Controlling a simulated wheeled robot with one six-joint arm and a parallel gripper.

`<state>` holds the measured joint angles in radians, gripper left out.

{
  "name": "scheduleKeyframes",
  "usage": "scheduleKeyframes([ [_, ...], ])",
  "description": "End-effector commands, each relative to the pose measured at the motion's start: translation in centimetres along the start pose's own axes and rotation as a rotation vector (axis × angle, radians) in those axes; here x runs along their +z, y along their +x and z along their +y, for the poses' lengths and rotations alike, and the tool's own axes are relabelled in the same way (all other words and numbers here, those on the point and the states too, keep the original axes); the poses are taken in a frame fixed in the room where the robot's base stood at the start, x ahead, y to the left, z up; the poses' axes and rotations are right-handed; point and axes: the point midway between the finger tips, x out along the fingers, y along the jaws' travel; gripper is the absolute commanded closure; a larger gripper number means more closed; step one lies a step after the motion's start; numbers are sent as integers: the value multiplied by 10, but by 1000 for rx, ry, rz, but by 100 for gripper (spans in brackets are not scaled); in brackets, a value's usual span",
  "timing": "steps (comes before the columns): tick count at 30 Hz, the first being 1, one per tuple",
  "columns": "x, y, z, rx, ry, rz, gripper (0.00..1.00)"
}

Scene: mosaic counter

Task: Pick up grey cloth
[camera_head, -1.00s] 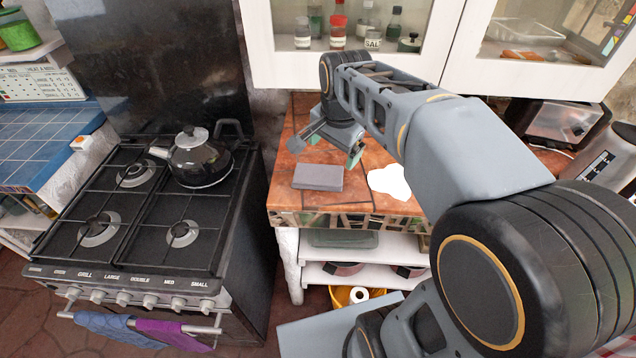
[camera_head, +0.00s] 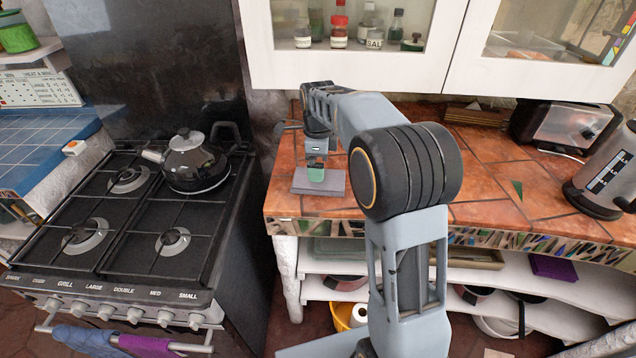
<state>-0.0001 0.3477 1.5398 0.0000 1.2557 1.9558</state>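The grey cloth (camera_head: 334,184) lies as a flat, folded-looking rectangle on the tiled counter, right of the stove. My gripper (camera_head: 316,176) is directly over it, pointing down, with a green fingertip at or just above its upper surface. Only one fingertip shows clearly, so I cannot tell whether the gripper is open or shut, or whether it touches the cloth. The gripper hides the middle of the cloth.
A kettle (camera_head: 194,162) stands on the stove (camera_head: 120,250) to the left. A toaster (camera_head: 565,122) and a metal appliance (camera_head: 606,180) stand at the right of the counter (camera_head: 500,190). Wall cabinets (camera_head: 440,70) hang above. My arm crosses the counter's middle.

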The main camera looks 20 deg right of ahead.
Motion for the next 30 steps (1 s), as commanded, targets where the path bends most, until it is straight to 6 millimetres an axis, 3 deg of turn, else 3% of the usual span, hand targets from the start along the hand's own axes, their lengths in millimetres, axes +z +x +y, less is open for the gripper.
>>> scheduleKeyframes([
  [8,0,17,0,0,-1,0,0],
  [18,0,58,-2,0,0,1,0],
  [28,0,64,-3,-3,0,0,0],
  [30,0,64,-3,-3,0,0,5],
])
